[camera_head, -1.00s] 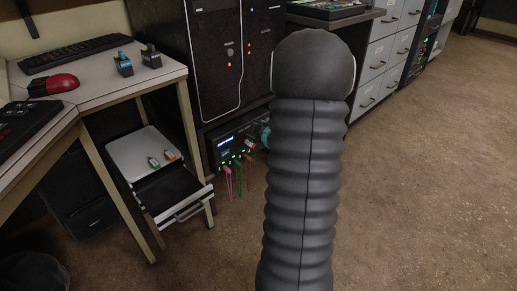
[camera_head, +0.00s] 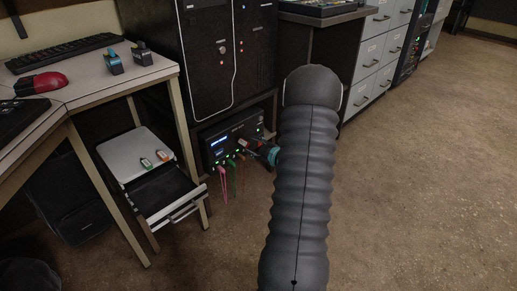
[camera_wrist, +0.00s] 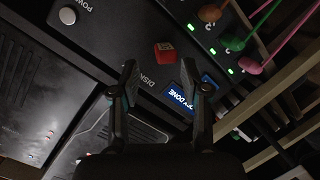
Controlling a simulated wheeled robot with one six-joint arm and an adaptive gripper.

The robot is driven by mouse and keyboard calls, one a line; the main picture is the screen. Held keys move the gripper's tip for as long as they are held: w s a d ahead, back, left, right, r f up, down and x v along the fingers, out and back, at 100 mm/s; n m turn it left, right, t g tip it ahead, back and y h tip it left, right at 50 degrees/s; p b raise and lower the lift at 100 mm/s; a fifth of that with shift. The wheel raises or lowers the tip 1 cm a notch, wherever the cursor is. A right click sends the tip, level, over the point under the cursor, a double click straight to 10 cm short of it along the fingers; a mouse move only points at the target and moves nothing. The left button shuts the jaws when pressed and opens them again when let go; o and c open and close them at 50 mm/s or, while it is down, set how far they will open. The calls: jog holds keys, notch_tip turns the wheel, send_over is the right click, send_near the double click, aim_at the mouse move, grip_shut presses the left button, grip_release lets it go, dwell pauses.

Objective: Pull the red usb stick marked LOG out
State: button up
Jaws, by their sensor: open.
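A small red usb stick (camera_wrist: 165,50) sticks out of the dark front panel of a device (camera_wrist: 125,20) in the wrist view; its marking is too small to read. My gripper (camera_wrist: 160,72) is open and empty, its two fingertips apart, with the stick just beyond the gap between them. A lit blue display (camera_wrist: 187,100) reading "DONE" is beside the stick. In the head view my gripper (camera_head: 250,147) is at the front of the device (camera_head: 222,133) under the black cabinet. I cannot make out the red stick there.
Pink, green and orange cables (camera_wrist: 265,45) plug into the same panel near the stick. The floor (camera_head: 410,190) at right is clear.

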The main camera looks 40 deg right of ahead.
aim_at(248, 144)
jog(key=b+x, duration=0.1)
jog(key=x, duration=0.2)
jog(key=shift+s+a+f, duration=0.1)
jog(key=shift+a+f, duration=0.05)
jog(key=shift+b+x, duration=0.5)
jog(key=shift+x, duration=0.4)
jog(key=shift+a, duration=0.1)
grip_shut()
jog(key=shift+f+v, duration=0.25)
jog(key=shift+v, duration=0.95)
jog(key=s, duration=0.4)
jog(key=shift+s+d+b, duration=0.15)
jog(key=shift+d+b, duration=0.15)
dwell(0.5)
